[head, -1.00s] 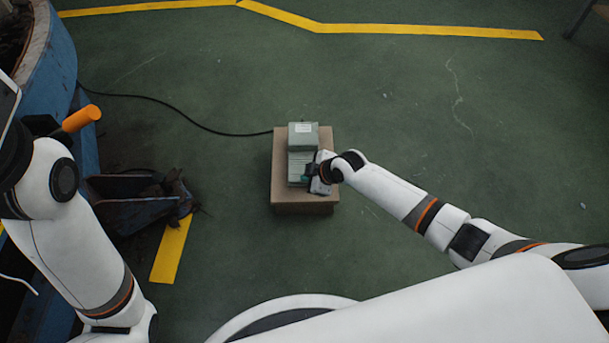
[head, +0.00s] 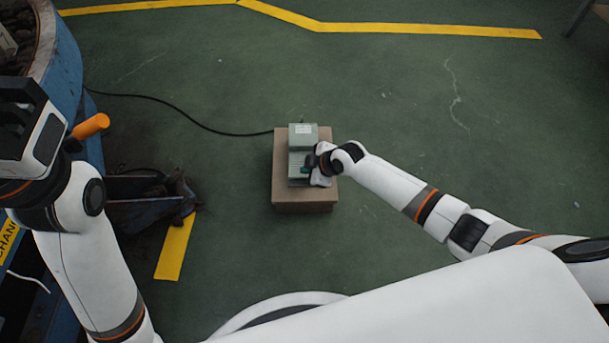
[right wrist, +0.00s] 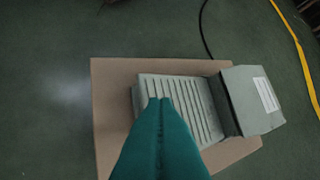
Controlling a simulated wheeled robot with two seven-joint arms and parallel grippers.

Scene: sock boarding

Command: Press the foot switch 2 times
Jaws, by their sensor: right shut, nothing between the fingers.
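The foot switch (head: 303,137) is a grey-green box with a hooded end and a ribbed pedal. It sits on a brown block (head: 303,196) on the floor. In the right wrist view its ribbed pedal (right wrist: 190,98) and its hood (right wrist: 250,100) with a white label show clearly. My right gripper (head: 305,170) is at the pedal, and its teal fingers (right wrist: 160,100) are shut with nothing between them. The fingertips overlap the pedal's ribs; I cannot tell whether they press it. My left gripper (head: 22,120) is at the left edge, its fingers not clearly visible.
A black cable (head: 190,114) runs from the switch to the left. A blue structure (head: 75,90) with an orange handle (head: 90,126) stands at the left, with a dark metal part (head: 150,195) beside it. Yellow lines (head: 420,30) mark the green floor, which is clear around the block.

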